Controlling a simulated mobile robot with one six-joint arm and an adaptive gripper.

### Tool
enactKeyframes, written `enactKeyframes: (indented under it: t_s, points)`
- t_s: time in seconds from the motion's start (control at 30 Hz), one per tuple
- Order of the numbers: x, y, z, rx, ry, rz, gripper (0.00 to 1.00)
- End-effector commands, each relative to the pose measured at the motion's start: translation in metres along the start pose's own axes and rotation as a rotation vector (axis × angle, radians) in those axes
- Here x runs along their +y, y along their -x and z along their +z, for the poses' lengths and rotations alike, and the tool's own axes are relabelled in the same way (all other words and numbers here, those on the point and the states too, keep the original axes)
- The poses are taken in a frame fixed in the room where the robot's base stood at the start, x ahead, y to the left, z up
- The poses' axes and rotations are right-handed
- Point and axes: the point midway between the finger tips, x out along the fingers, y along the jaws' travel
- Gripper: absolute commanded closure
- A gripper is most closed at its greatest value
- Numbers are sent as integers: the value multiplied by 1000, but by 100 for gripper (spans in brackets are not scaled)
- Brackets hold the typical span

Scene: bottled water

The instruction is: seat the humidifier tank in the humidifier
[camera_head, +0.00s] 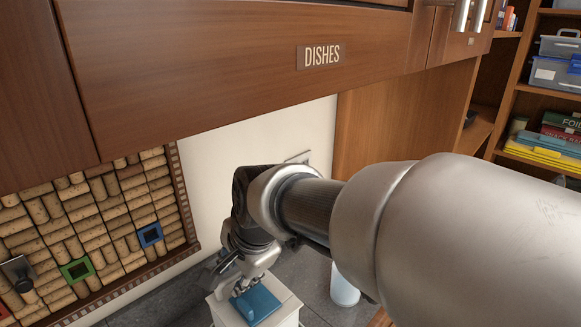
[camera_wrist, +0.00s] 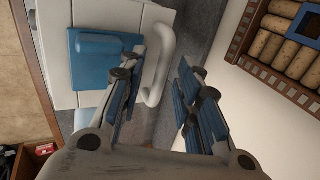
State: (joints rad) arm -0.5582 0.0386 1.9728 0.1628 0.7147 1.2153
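A white boxy unit (camera_head: 285,315) with a blue raised panel (camera_head: 258,304) on top stands low below my arm; it looks like the humidifier. I cannot tell tank from base, or whether the tank is seated. In the wrist view the white body (camera_wrist: 57,52), the blue panel (camera_wrist: 82,72) and a curved white handle (camera_wrist: 161,62) show at the upper left. My gripper (camera_wrist: 160,88) is open, its blue-padded fingers wide apart. The handle lies in line with the gap, close to the left finger; contact cannot be told. In the head view my gripper (camera_head: 238,287) is at the unit's top.
A cork board (camera_head: 95,235) hangs on the wall at left. A cabinet marked DISHES (camera_head: 240,60) overhangs above. Shelves (camera_head: 545,90) with boxes stand at right.

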Motion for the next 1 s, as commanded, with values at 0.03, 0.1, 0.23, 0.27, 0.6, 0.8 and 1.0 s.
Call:
enactKeyframes:
  t_s: [0.03, 0.1, 0.23, 0.27, 0.6, 0.8, 1.0]
  points:
    - [0, 0, 0, 0, 0, -1, 69]
    - [-1, 1, 0, 0, 0, -2, 69]
    - [-1, 3, 0, 1, 0, -4, 69]
    - [-2, 5, 0, 1, 0, -5, 69]
    - [12, 62, -1, 2, -3, -6, 69]
    - [57, 81, -1, 3, -4, -8, 69]
    - [91, 96, 0, 3, -3, -7, 69]
